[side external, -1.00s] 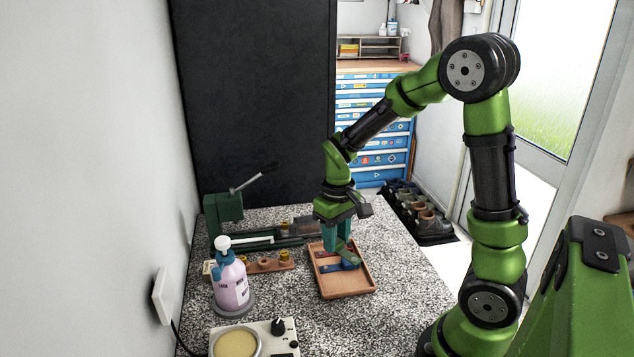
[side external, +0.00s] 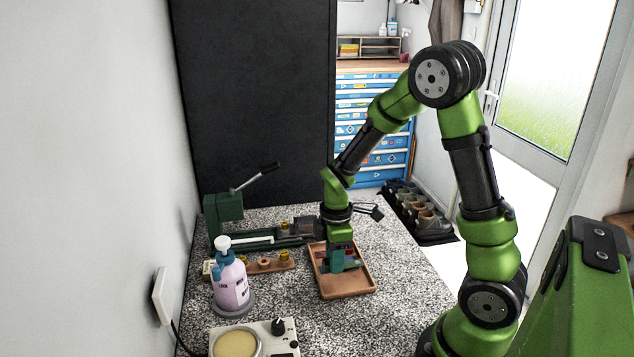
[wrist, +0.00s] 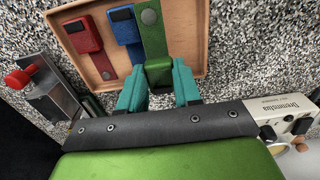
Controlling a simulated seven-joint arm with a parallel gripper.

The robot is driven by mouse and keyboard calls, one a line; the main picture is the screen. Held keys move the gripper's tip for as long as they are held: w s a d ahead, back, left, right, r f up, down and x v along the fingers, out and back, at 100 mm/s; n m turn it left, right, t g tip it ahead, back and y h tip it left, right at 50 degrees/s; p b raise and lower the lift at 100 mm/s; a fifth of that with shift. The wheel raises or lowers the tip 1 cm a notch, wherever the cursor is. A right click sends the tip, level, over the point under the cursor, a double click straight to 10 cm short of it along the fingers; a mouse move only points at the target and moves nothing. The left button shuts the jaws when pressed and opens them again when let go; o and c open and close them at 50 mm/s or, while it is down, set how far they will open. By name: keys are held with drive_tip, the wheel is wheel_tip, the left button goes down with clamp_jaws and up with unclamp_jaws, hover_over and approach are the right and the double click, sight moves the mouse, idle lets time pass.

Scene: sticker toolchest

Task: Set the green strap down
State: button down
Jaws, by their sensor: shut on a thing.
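The green strap (wrist: 154,44) shows in the wrist view, with a round snap near its far end. My gripper (wrist: 158,88) has teal fingers shut on the strap's near end. In the side external view my gripper (side external: 337,262) points down over the wooden tray (side external: 352,287), and the strap there is mostly hidden behind the fingers. In the wrist view the strap lies over the tray (wrist: 185,25), beside a blue strap (wrist: 124,27) and a red strap (wrist: 84,36). I cannot tell whether the green strap touches the tray floor.
A cream device with a round pot (side external: 255,338) is at the front. Countertop right of the tray is clear.

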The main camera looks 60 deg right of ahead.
drive_tip(key=shift+f, duration=1.45)
drive_tip(key=shift+f, duration=0.15)
drive_tip(key=c, duration=0.8)
unclamp_jaws()
wheel_tip(320, 180, up, 12)
drive_tip(key=shift+s+a+r+m+t+y, duration=0.35)
drive_tip(key=shift+s+a+r+m+t, duration=0.95)
drive_tip(key=shift+a+r+m, duration=0.8)
drive_tip(key=shift+s+a+r+m+t+y, duration=0.3)
drive_tip(key=shift+s+a+r+m+t, duration=1)
drive_tip(key=shift+a+r+m, duration=0.75)
drive_tip(key=shift+s+a+r+m+t+y, duration=0.35)
drive_tip(key=shift+s+a+r+m+t, duration=0.65)
drive_tip(key=shift+s+a+r+m, duration=1)
